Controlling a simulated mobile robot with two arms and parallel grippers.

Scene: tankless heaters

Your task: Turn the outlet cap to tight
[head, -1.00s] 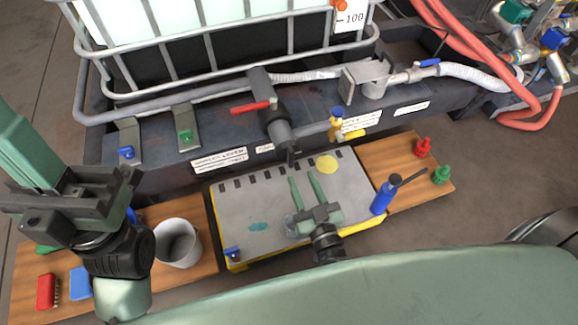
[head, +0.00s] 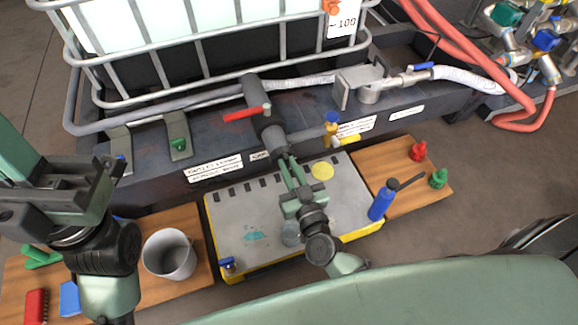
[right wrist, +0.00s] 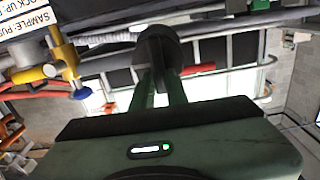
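The outlet (head: 264,125) is a dark pipe with a red lever (head: 246,114), coming down from the tank's front. Its dark outlet cap is at the lower end, mostly hidden by my fingers in the head view. The round dark end (right wrist: 158,48) shows in the right wrist view just past my fingertips. My right gripper (head: 287,166) reaches up to that end with its two green fingers a little apart. I cannot tell whether they press on the cap. My left gripper (head: 85,190) is at the far left, away from the outlet, its fingertips unclear.
A grey mat with a yellow edge (head: 235,215) lies below the outlet. A grey bucket (head: 169,254) is left, a blue bottle (head: 381,203) right. A yellow sample valve (head: 333,130) with a blue knob sits close right of the outlet. Red hoses (head: 470,80) run at upper right.

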